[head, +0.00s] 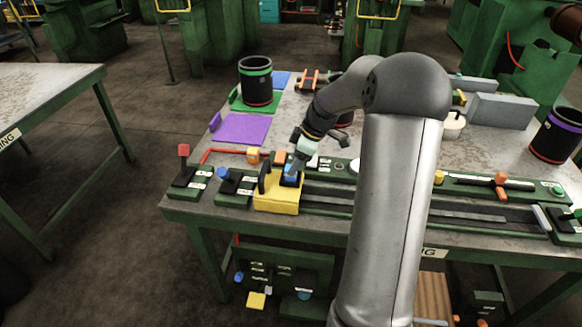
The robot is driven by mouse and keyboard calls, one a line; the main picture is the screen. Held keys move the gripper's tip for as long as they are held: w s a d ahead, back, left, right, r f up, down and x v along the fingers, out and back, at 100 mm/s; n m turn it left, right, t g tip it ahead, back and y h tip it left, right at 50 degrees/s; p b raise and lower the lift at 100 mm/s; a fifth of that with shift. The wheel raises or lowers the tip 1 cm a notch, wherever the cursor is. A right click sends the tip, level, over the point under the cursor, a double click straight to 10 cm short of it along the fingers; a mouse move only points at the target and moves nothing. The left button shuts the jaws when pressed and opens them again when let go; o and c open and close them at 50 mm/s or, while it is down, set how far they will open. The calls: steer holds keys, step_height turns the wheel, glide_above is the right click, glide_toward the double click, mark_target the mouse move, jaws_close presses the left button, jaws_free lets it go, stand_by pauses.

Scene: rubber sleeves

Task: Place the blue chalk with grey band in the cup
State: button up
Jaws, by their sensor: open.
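A small blue piece (291,170) shows on the yellow block (276,204) at the table's front left. I cannot tell whether it is the blue chalk, and no grey band is clear. My gripper (295,172) points down at this piece and partly covers it; its jaws are open, and contact cannot be told. A black cup with a green upper band (256,90) stands upright at the back left. A black cup with a purple upper band (557,140) stands at the right edge.
A purple mat (241,128) lies left of my gripper. Green units with a red lever (184,151) and blue knob (222,173) line the front left edge. A railed panel (470,216) runs along the front right. Grey blocks (500,111) stand at the back right.

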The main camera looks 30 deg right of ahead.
steer(key=v, duration=0.8)
steer(key=s+a+m+g+h, duration=0.2)
steer(key=s+a+m, duration=0.2)
steer(key=s+a, duration=0.9)
steer(key=s+a+f+m, duration=0.1)
steer(key=s+a+m, duration=0.2)
steer(key=s, duration=0.4)
steer(key=s+a+f+m+h, duration=0.1)
steer(key=s+a+f+m, duration=0.1)
steer(key=s, duration=0.5)
steer(key=a+m, duration=0.1)
steer(key=a, duration=0.1)
steer(key=shift+s+a+f+m, duration=0.15)
steer(key=shift+s+a+m, duration=0.1)
steer(key=shift+a+m, duration=0.1)
